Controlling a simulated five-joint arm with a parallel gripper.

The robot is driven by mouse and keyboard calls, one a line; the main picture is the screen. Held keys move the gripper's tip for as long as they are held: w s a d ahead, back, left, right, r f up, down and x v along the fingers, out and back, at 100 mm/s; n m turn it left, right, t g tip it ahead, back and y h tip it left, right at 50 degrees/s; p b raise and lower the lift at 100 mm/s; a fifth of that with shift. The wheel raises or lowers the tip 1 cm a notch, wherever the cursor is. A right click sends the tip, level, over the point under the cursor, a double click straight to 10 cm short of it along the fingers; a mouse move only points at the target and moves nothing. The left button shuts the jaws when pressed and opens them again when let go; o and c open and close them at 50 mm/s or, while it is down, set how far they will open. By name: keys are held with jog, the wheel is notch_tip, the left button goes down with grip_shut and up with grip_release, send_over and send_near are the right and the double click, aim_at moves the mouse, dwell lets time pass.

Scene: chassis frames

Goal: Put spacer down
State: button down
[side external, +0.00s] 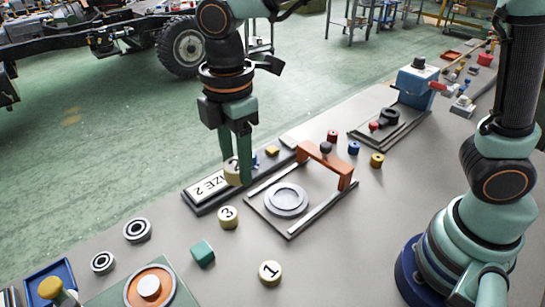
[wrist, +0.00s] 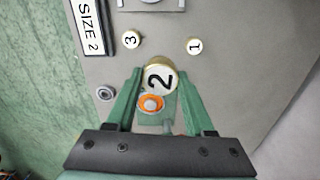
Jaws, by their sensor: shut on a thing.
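My gripper (side external: 238,170) is shut on a cream round spacer marked 2 (side external: 231,175), which it holds in the air in front of the "SIZE 2" sign (side external: 213,186). In the wrist view the spacer marked 2 (wrist: 158,77) sits between the fingertips with its number facing the camera. Two similar spacers rest on the bench: spacer 3 (side external: 228,217) below the held one and spacer 1 (side external: 270,272) nearer the front. Right of the sign is a plate with a grey round seat (side external: 286,199) and an orange bridge (side external: 325,164).
A teal block (side external: 202,252) and bearing rings (side external: 137,230) lie at the front left. A green plate with an orange ring (side external: 150,287) is at the bottom left. A blue vise-like device (side external: 416,82) and small coloured knobs stand further back. Bare bench lies around spacer 1.

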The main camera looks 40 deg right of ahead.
notch_tip(320, 180, up, 3)
send_over(287, 198)
jog(key=a, duration=0.1)
jog(key=n, duration=0.1)
jog(key=f, duration=1.3)
jog(key=d+f, duration=0.1)
jog(key=f, duration=0.6)
jog(key=shift+w, duration=0.1)
jog(key=shift+f, duration=0.35)
jog(key=shift+c, duration=1.4)
grip_release()
jog(key=shift+f, duration=0.15)
notch_tip(287, 198, up, 12)
jog(key=s+d+r+m+t, duration=0.2)
jog(key=s+d+r+m, duration=0.1)
jog(key=m, duration=0.6)
jog(key=s+d+r+m+t, duration=0.3)
jog(key=d+r+m, duration=0.2)
jog(key=r+m, duration=0.2)
jog(key=shift+s+r+m+t, duration=0.25)
jog(key=shift+r+m+t, duration=0.1)
jog(key=shift+m, duration=0.65)
